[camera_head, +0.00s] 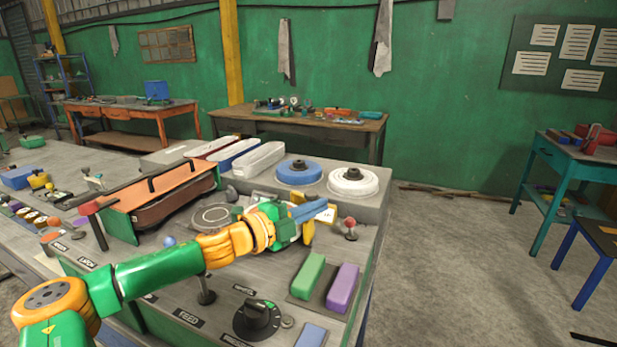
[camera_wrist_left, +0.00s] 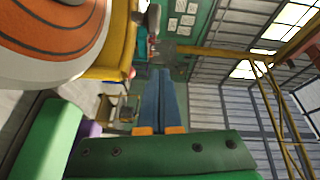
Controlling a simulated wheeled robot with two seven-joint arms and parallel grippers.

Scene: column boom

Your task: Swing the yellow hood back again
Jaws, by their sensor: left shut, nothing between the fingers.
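My left gripper (camera_head: 326,208) reaches across the machine top from the left, with its blue fingers shut and empty. The fingers also show closed together in the left wrist view (camera_wrist_left: 159,74). A narrow yellow piece (camera_head: 307,236), which looks like the hood, stands just under and beside the fingers. The hand hides much of it, so I cannot tell its full tilt or whether the gripper touches it. In the left wrist view a yellow panel (camera_wrist_left: 117,45) lies to the left of the fingers, apart from their tips. My right gripper is not in view.
A red-knobbed lever (camera_head: 350,226) stands right of the fingers. Green (camera_head: 308,276) and purple (camera_head: 342,288) blocks lie in front. Blue (camera_head: 298,172) and white (camera_head: 353,182) reels sit behind. An orange cover with a black handle (camera_head: 155,200) is at left. Open floor lies right.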

